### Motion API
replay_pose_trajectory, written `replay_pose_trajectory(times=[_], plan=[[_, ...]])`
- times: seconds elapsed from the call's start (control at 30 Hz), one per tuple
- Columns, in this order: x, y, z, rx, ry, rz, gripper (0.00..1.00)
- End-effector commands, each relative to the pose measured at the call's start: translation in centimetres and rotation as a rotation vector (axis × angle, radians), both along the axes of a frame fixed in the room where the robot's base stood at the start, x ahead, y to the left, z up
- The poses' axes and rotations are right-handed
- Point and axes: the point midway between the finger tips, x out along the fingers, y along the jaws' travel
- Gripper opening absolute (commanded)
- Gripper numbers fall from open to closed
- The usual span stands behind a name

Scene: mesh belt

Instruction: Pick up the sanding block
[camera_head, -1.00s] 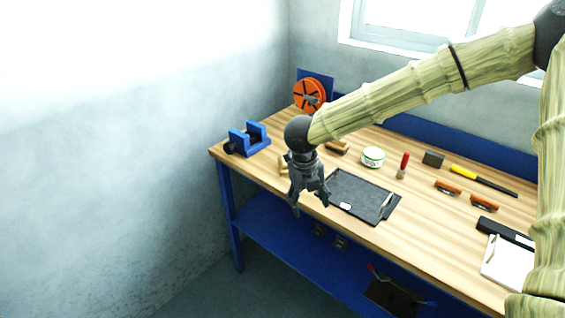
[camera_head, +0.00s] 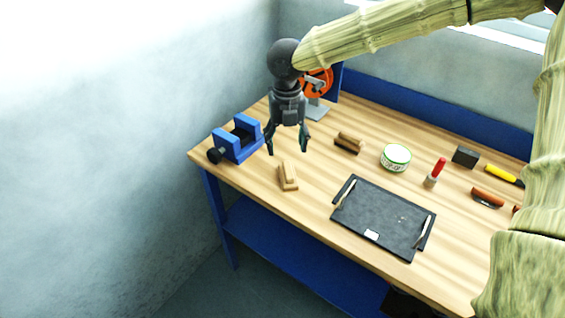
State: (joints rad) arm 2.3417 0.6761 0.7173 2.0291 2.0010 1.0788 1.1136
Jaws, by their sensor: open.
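My gripper (camera_head: 288,150) hangs fingers down over the left part of the workbench, open and empty. A light wooden block with a raised grip (camera_head: 288,177) lies on the bench just below the fingertips in the picture, apart from them. A second wooden piece with a dark underside (camera_head: 348,144) lies farther back to the right. A dark grey block (camera_head: 466,156) lies at the back right. I cannot tell for sure which of these is the sanding block.
On the workbench (camera_head: 300,219) stand a blue vise (camera_head: 238,140) at the left, an orange reel (camera_head: 318,82) behind my gripper, a white-green tin (camera_head: 396,157), a red-handled tool (camera_head: 436,171) and a black tray (camera_head: 384,218). The front left of the bench is clear.

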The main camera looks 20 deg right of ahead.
Motion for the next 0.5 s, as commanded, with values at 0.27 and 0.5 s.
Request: replay_pose_trajectory(times=[0.27, 0.5], plan=[[-1.0, 0.2, -2.8, 0.000, -0.006, 0.006, 0.65], [0.6, 0.1, -5.8, 0.000, 0.007, 0.004, 0.65]])
